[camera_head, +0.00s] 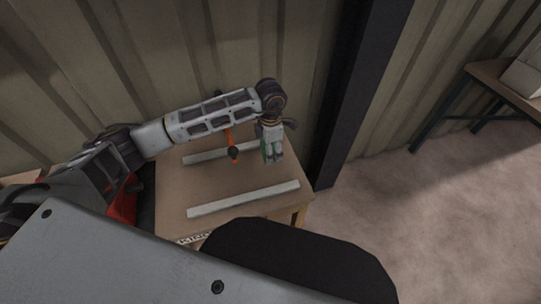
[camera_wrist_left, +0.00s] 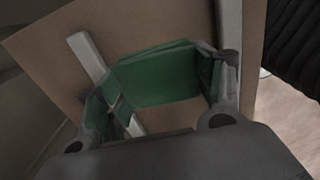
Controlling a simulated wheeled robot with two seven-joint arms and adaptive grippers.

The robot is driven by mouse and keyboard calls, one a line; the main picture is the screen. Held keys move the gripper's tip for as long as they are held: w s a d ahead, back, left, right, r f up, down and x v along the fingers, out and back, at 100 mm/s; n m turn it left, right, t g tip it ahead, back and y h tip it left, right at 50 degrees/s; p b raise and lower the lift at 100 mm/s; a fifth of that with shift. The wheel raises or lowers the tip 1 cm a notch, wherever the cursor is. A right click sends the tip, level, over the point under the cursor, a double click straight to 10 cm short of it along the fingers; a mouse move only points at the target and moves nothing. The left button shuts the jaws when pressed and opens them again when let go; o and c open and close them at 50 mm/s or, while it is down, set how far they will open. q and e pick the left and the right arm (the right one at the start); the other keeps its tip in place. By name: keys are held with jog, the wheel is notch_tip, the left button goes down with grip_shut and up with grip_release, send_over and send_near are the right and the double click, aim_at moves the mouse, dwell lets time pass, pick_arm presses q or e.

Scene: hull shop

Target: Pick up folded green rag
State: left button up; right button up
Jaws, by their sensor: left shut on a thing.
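The folded green rag (camera_wrist_left: 160,78) is between the fingers of my left gripper in the left wrist view, spanning from one finger to the other. In the head view my left gripper (camera_head: 272,152) points down over the right part of the small table, and a little green of the rag (camera_head: 265,147) shows at its fingers. The gripper is shut on the rag. Whether the rag is clear of the tabletop is hard to tell. My right gripper is not in view.
The small brown table (camera_head: 217,180) carries two pale strips, a front one (camera_head: 243,199) and a back one (camera_head: 203,156). An orange-handled tool (camera_head: 231,143) lies left of my left gripper. A dark post (camera_head: 357,90) stands right of the table. Another table (camera_head: 490,70) is at far right.

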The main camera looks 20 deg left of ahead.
pick_arm(q)
jog(key=shift+r, duration=1.35)
jog(key=shift+o, duration=1.2)
jog(key=shift+c, duration=1.1)
